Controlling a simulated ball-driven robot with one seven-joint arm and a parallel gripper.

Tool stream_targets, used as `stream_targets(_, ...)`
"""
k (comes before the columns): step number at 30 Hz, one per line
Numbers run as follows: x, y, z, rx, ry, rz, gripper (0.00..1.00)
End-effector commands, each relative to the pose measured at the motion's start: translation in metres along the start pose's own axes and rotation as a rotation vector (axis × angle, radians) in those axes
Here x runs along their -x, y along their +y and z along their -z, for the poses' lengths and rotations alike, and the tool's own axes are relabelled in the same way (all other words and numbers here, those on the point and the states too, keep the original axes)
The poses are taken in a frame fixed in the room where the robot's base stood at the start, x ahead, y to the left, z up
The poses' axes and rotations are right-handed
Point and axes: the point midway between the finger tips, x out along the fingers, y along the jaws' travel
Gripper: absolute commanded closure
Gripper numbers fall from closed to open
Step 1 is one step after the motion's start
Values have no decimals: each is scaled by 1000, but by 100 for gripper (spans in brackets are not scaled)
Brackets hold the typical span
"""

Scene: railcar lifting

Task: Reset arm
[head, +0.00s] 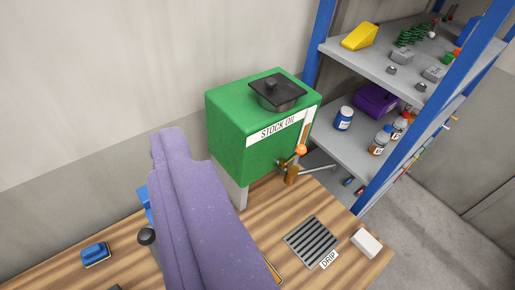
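A long purple speckled shape (195,215) rises from the bottom edge over the wooden bench and narrows to a blunt top. It looks like part of my arm and gripper seen from behind. I cannot make out two separate fingertips or anything held between them. It stands left of a green box labelled STOCK OIL (235,125), which has a black lid (277,92) on top and a brass tap (291,172) with an orange knob at its front. The purple shape hides part of the bench, a blue thing and a dark round knob behind it.
A blue-posted shelf rack (325,55) with bottles and parts stands at the right. Grey floor lies beyond the bench.

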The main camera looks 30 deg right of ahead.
Motion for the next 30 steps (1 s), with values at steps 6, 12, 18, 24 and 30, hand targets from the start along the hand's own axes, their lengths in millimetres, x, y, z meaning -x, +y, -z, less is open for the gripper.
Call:
stream_targets(6, -3, 0, -10, 3, -2, 0, 27)
stream_targets(12, -16, 0, -66, 4, -3, 1, 27)
stream_targets(18, -27, 0, -111, 4, -3, 1, 27)
stream_targets(24, -27, 0, -111, 4, -3, 1, 27)
stream_targets(30, -27, 0, -111, 4, -3, 1, 27)
